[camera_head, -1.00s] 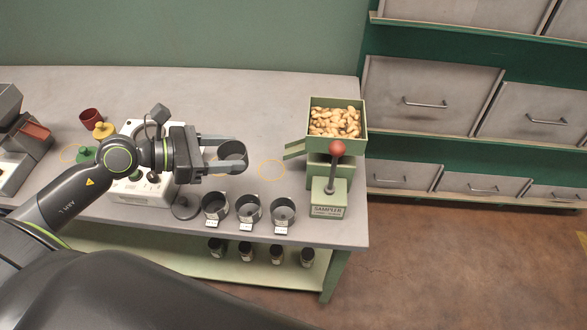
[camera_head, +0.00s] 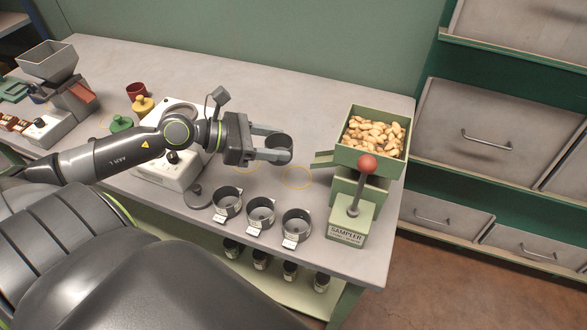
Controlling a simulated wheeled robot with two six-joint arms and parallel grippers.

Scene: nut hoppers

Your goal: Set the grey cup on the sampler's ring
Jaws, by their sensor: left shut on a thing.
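The grey cup (camera_head: 279,143) is held between the fingers of my left gripper (camera_head: 272,149), above the table. The gripper is shut on it and points right. The sampler (camera_head: 357,217) is a green machine with a red-knobbed lever and a hopper (camera_head: 362,159) full of nuts. A spout (camera_head: 322,158) sticks out from its left side. A thin yellow ring (camera_head: 298,178) is marked on the table below and left of the spout, and it is empty. The held cup is up and to the left of that ring. My right gripper is not in view.
Several dark cups with labels (camera_head: 261,212) stand in a row along the table's front edge. A white machine (camera_head: 170,170) is under my left arm. Yellow (camera_head: 144,105) and green (camera_head: 121,124) knobbed weights, a red cup (camera_head: 136,90) and another hopper machine (camera_head: 52,69) stand at left.

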